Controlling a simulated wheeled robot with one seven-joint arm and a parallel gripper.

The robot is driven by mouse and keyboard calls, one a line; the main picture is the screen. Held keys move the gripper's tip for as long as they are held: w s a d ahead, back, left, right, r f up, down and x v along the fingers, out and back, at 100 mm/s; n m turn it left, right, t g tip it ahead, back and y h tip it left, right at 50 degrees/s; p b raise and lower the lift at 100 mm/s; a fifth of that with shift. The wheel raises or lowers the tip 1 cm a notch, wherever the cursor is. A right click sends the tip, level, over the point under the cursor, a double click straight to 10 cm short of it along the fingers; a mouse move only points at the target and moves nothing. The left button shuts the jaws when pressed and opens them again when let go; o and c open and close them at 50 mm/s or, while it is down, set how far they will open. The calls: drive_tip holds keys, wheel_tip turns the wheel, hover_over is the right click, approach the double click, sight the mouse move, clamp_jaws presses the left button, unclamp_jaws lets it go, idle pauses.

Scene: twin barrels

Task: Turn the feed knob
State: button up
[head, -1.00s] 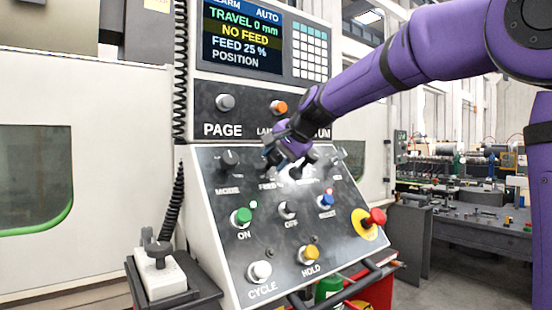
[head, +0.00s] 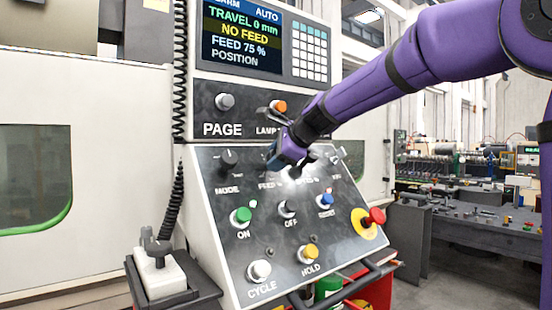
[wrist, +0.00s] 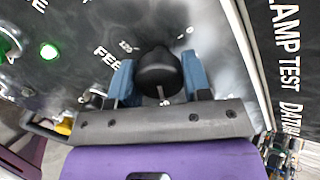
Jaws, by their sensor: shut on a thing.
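The feed knob (wrist: 160,70) is black and round. In the wrist view it stands between the two blue fingers of my gripper (wrist: 160,82), which is shut on it. A partly cut-off feed label and scale marks show beside it on the dark panel. In the head view my gripper (head: 287,152) is at the upper part of the sloped panel, above the FEED % label, and covers most or all of the knob. The screen (head: 242,38) reads NO FEED, FEED 75 %, TRAVEL 0 mm.
The mode knob (head: 229,160) is just left of my gripper. The lamp button (head: 278,107) is just above.

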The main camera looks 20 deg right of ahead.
drive_tip(key=m, duration=0.6)
drive_tip(key=shift+m+t, duration=0.3)
drive_tip(key=m+h, duration=0.1)
drive_tip(key=m, duration=0.4)
drive_tip(key=shift+s+f+m, duration=0.1)
drive_tip(key=shift+m, duration=0.3)
drive_tip(key=o, duration=0.9)
drive_tip(key=v, duration=1)
drive_tip(key=shift+s, duration=0.45)
